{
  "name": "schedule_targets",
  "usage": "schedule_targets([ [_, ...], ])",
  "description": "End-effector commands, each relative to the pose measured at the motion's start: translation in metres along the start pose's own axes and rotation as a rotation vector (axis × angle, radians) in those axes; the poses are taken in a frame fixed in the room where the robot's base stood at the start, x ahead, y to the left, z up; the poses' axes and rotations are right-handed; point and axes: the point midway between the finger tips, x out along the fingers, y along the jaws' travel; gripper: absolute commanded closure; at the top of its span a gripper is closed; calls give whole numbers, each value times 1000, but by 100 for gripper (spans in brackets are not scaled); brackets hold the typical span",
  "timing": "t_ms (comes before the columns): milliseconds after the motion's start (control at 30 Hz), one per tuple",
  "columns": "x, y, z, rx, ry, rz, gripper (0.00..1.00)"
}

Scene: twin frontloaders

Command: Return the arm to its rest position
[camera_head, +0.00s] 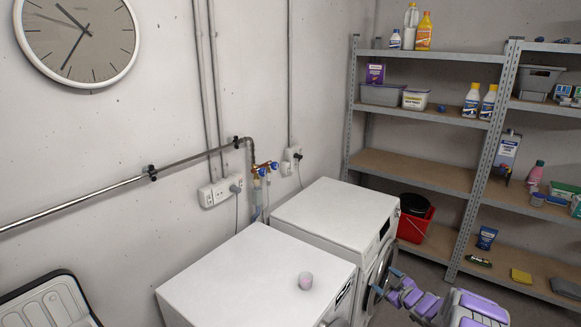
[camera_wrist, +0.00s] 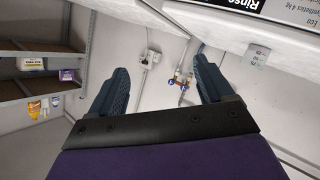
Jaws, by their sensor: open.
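My gripper (camera_head: 386,282) is in front of the right-hand washing machine (camera_head: 338,212), near its round door (camera_head: 379,277). Its two blue fingers are spread apart in the wrist view (camera_wrist: 160,75), with nothing between them. My purple and grey arm stretches from the lower right of the head view to the gripper. I cannot tell whether the fingers touch the machine.
A metal shelf (camera_head: 418,171) holds bottles and boxes. A red bucket (camera_head: 415,224) stands behind the right-hand machine. A wall clock (camera_head: 78,40) hangs upper left.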

Motion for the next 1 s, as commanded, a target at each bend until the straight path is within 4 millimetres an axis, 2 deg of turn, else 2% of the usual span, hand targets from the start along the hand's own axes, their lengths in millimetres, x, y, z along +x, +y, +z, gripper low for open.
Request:
schedule_targets([
  [33,-2,9,-17,4,-33,20,19],
  [267,-26,36,-66,54,-218,105,19],
  [467,-63,38,-103,118,-383,153,19],
  [733,-136,12,-146,227,-601,184,19],
  [867,-178,-11,-162,285,-710,182,19],
  [1000,-228,-44,-176,351,-828,166,19],
])
